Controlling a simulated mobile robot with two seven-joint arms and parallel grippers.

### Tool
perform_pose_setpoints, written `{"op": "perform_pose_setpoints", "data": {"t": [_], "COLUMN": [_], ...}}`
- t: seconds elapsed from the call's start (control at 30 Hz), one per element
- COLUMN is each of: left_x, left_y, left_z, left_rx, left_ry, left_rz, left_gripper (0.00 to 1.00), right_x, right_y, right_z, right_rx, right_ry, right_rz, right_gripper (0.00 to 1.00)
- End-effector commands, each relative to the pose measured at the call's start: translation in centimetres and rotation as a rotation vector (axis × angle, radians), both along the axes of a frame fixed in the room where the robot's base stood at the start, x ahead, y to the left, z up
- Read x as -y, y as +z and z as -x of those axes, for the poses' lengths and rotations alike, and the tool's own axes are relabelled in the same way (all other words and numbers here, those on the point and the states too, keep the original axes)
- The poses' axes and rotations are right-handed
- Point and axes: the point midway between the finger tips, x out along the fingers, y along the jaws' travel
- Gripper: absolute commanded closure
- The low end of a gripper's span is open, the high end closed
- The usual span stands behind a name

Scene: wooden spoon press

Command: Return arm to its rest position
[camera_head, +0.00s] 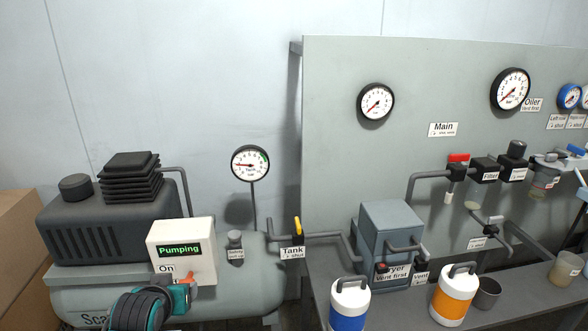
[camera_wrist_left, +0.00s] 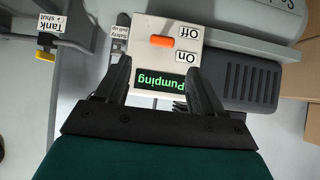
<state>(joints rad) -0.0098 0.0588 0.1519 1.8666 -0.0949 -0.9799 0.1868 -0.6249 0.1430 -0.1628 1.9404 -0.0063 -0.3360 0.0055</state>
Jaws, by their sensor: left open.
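My left gripper (camera_head: 178,297) is at the lower left in the head view, in front of the white control box (camera_head: 180,240) on the compressor. In the left wrist view its two fingers (camera_wrist_left: 158,68) are spread and empty, with the control box (camera_wrist_left: 146,30) beyond them. The box's green display (camera_head: 179,250) reads "Pumping". Its orange switch lever (camera_wrist_left: 161,41) shows between the fingertips' directions, apart from them, beside the "On" and "Off" labels. My arm hides part of the compressor tank below the box. My right gripper is in neither view.
The compressor tank (camera_head: 245,285) lies under the box, with a yellow-handled tank valve (camera_head: 298,228) to its right. A grey panel (camera_head: 340,150) carries gauges and valves. Blue and orange containers (camera_head: 455,295) stand on the bench. A cardboard box (camera_head: 17,235) is at far left.

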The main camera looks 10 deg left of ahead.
Motion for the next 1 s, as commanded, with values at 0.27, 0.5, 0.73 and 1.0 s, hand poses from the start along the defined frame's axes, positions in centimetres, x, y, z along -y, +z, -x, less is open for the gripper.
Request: {"op": "perform_pose_setpoints", "data": {"t": [0.27, 0.5, 0.73, 1.0], "left_x": [6.4, 13.2, 15.3, 15.3], "left_y": [-6.6, -10.2, -10.6, -10.6], "left_z": [6.9, 15.2, 17.9, 17.8], "left_rx": [0.003, 0.045, 0.069, 0.069], "left_ry": [-0.249, -0.46, -0.513, -0.512], "left_rz": [-0.065, -0.04, -0.018, -0.018], "left_gripper": [0.32, 0.32, 0.32, 0.32], "right_x": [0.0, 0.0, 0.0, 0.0], "right_y": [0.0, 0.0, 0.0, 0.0], "right_z": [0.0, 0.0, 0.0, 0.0], "right_rx": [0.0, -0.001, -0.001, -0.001], "right_ry": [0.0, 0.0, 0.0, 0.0], "right_rz": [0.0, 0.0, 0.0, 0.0], "right_gripper": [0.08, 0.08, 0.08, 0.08]}}
